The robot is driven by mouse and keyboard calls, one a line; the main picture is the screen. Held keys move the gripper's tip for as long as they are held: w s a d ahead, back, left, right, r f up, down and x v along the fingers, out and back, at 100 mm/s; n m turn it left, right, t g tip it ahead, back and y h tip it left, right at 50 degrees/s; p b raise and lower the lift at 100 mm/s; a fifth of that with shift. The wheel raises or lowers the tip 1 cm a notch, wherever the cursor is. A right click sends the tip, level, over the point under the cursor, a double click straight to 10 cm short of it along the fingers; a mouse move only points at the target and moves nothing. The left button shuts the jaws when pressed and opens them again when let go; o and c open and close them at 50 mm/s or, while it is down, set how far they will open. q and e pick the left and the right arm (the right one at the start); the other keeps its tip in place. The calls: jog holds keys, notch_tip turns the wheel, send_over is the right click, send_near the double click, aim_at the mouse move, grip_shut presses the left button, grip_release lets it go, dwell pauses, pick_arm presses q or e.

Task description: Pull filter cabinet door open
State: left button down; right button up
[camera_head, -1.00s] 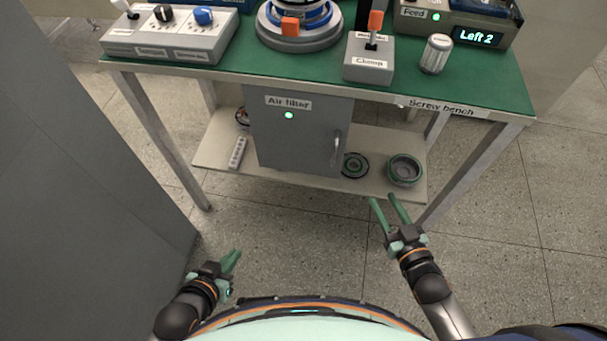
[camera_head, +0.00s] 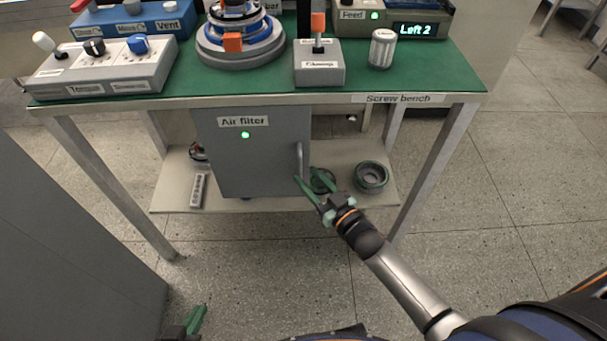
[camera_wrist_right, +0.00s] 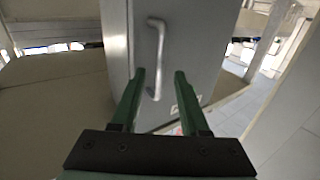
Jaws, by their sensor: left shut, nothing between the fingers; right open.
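The grey filter cabinet (camera_head: 250,165), labelled "Air filter" with a lit green light, hangs under the bench top with its door shut. Its handle (camera_head: 299,160) is a vertical bar at the door's right side. My right gripper (camera_head: 309,181) is open just below and in front of the handle. In the right wrist view the handle (camera_wrist_right: 156,60) stands ahead, and its lower end lies between the two green fingers (camera_wrist_right: 160,75); I cannot tell whether they touch it. My left gripper (camera_head: 198,318) is shut and empty at the bottom edge, away from the cabinet.
The screw bench (camera_head: 420,85) carries control boxes, a clamp switch (camera_head: 319,65) and a metal can (camera_head: 382,48). On the lower shelf (camera_head: 172,185) are a power strip (camera_head: 198,190) and round parts (camera_head: 371,177). A grey panel (camera_head: 60,240) stands at the left. The floor in front is clear.

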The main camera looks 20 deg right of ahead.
jog(key=shift+x, duration=1.25)
jog(key=shift+c, duration=0.3)
grip_shut()
